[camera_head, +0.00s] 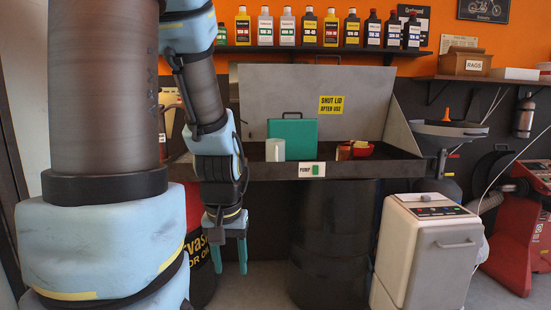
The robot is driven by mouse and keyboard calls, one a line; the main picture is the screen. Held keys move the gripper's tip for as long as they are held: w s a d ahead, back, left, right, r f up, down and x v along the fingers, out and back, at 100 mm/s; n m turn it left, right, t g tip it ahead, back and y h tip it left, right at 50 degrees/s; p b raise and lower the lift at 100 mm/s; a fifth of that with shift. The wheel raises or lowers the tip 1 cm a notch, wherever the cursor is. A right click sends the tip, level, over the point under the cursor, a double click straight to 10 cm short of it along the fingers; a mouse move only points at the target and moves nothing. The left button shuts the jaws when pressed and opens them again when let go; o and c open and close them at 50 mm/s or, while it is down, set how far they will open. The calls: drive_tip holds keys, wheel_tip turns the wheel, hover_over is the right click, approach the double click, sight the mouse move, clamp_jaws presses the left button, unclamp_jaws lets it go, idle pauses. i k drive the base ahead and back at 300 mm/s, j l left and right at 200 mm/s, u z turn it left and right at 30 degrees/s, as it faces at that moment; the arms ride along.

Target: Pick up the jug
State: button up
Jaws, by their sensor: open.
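I cannot tell for sure which thing is the jug. A pale, upright cylindrical vessel (275,150) stands in the tray of the parts washer (345,172), in front of a green case with a dark handle (296,132); it may be the jug. A yellowish object (169,98) at the left is mostly hidden behind my arm and cannot be made out. My gripper (229,262) hangs fingers down, in front of the washer and lower than its tray, left of the pale vessel. Its two teal fingers are apart with nothing between them.
A red bowl (359,149) sits in the washer tray. The raised lid (360,85) stands behind. A black drum (330,240) supports the washer. A white wheeled machine (425,250) stands right of it. Several bottles line the shelf (320,50) above. My arm covers much of the left side.

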sight(276, 156)
drive_tip(key=i+l+u, duration=0.15)
drive_tip(key=u, duration=0.6)
drive_tip(key=i+l+u, duration=0.25)
drive_tip(key=l, duration=0.4)
drive_tip(key=l+u, duration=0.25)
drive_tip(key=l, duration=0.4)
drive_tip(key=l+u, duration=0.25)
drive_tip(key=l, duration=0.45)
drive_tip(key=i, duration=0.05)
